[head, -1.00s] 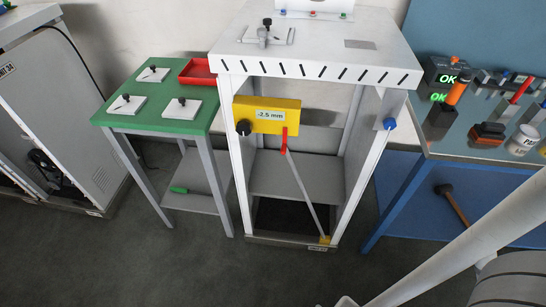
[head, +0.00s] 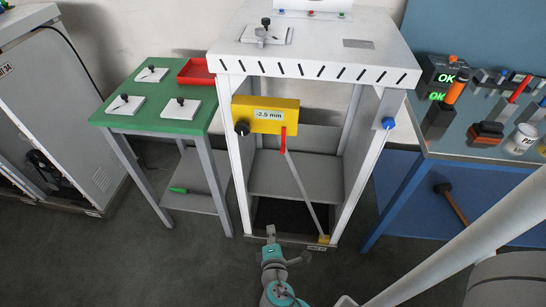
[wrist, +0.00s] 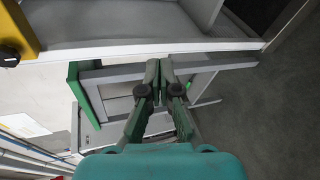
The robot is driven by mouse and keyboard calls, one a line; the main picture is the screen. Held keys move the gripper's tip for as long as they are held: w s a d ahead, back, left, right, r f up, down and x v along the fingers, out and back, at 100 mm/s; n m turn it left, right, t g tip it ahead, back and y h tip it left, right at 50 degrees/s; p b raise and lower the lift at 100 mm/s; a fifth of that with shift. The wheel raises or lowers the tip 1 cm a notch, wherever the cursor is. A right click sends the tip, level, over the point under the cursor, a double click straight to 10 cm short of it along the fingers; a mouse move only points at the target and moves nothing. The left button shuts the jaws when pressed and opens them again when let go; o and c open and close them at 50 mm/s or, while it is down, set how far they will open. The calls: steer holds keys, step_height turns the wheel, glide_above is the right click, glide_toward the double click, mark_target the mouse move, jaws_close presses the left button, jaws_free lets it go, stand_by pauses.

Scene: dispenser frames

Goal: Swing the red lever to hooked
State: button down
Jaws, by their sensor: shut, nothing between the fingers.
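The red lever (head: 284,139) is a red grip at the top of a thin grey rod (head: 302,185) in the dispenser frame. The rod slants down to the right to a yellow foot (head: 324,239). The grip's top is at the lower edge of a yellow box (head: 265,115) reading "-2.5 mm"; I cannot tell if they touch. My gripper (head: 271,231) is in front of the frame's lower part, below and left of the grip, apart from it in the picture. In the wrist view my gripper (wrist: 159,66) is shut and empty, and the lever does not show.
The yellow box has a black knob (head: 242,127); a blue knob (head: 388,123) is on the right post. A green table (head: 150,121) stands left, a blue-legged bench (head: 470,150) right. White frame posts (head: 238,170) flank the opening. Dark floor (head: 180,265) in front looks clear.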

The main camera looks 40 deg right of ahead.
mark_target(283, 141)
steer(key=w+d+r+m+g+h, duration=0.1)
steer(key=w+r+g+h, duration=0.1)
steer(key=w+r+h, duration=0.6)
step_height(283, 141, up, 5)
steer(key=w, duration=0.2)
steer(key=shift+w+d+r+g, duration=0.15)
steer(key=shift+w+r+g, duration=0.05)
steer(key=shift+w+g, duration=0.1)
steer(key=shift+d, duration=0.1)
steer(key=w+d+r, duration=0.1)
steer(key=d+r, duration=0.2)
steer(key=d, duration=0.8)
steer(key=shift+w, duration=0.2)
